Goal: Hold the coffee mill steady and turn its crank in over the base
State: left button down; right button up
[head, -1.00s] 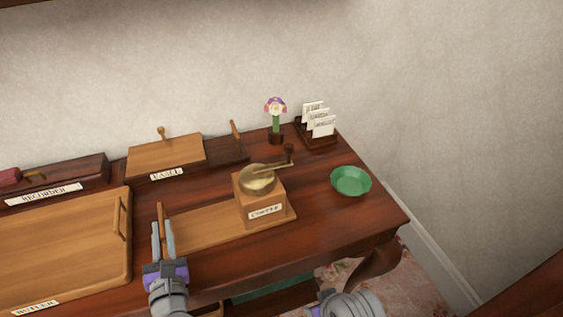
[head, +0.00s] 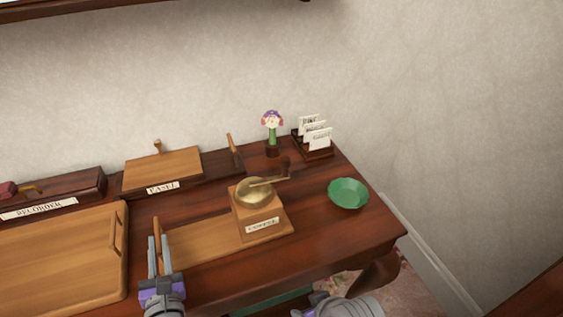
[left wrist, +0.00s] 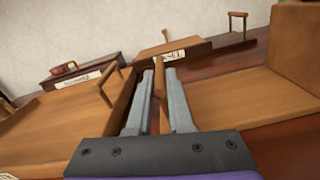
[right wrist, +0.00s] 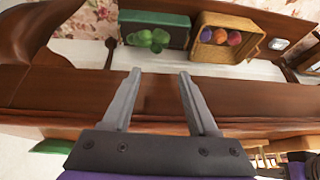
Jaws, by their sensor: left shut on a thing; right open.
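The coffee mill (head: 262,218) stands upright at the right end of a wooden base board (head: 203,243), a label on its front. It has a brass bowl on top and a brass crank (head: 267,182). The crank reaches right and back, its dark knob (head: 284,165) beyond the mill's body. My left gripper (head: 158,240) is shut on the upright wooden handle at the board's left end. The handle also shows between its fingers in the left wrist view (left wrist: 161,108). My right gripper (right wrist: 157,75) is open and empty near the table edge; its fingertips are outside the head view.
A green bowl (head: 348,194) is right of the mill. A flower figure (head: 272,140) and card holder (head: 314,140) stand behind. A large tray (head: 60,255) lies left; the easel box (head: 160,172) is behind. Below the tabletop are a green box (right wrist: 158,34) and basket (right wrist: 227,52).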

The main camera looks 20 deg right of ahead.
jog(key=w+a+r+t+y, duration=0.1)
jog(key=w+a+r+t, duration=0.2)
jog(key=w+r+t, duration=0.5)
jog(key=w+a+r+t+y, duration=0.15)
jog(key=w+r, duration=0.35)
jog(key=r, duration=0.7)
jog(key=w+d+r+m+t+h, duration=0.25)
jog(key=d+h, duration=0.25)
jog(key=h, duration=0.3)
jog(key=x, duration=1)
jog(key=shift+w+d+r+m, duration=0.2)
jog(key=shift+w+r+m, duration=0.05)
jog(key=shift+m, duration=0.1)
grip_shut()
